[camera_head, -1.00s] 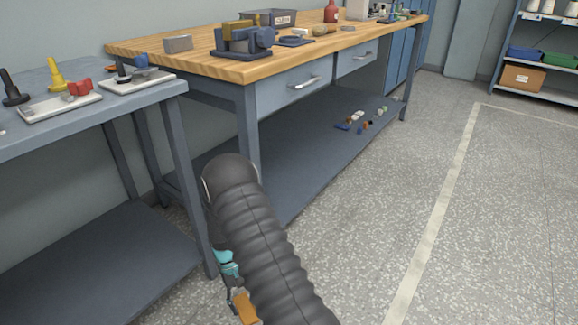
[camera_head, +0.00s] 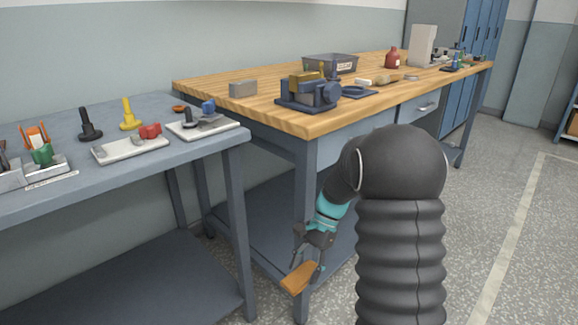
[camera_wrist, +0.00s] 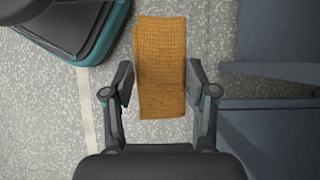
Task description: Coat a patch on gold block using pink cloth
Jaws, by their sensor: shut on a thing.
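My gripper (camera_head: 306,262) is shut on a folded orange cloth (camera_head: 299,278), low in front of the benches and below their tops. In the wrist view the cloth (camera_wrist: 161,60) hangs out flat between the two fingers (camera_wrist: 160,80), with its woven texture showing. I see no pink cloth. A gold block (camera_head: 306,84) sits in a blue-grey vise (camera_head: 325,97) on the wooden bench top, well above and apart from my gripper.
The wooden bench (camera_head: 240,107) also holds a grey block (camera_head: 243,89), a grey bin (camera_head: 330,64) and a red bottle (camera_head: 392,57). The grey bench (camera_head: 75,182) at left carries white trays (camera_head: 130,150) with small parts. Open floor (camera_head: 500,190) lies at right.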

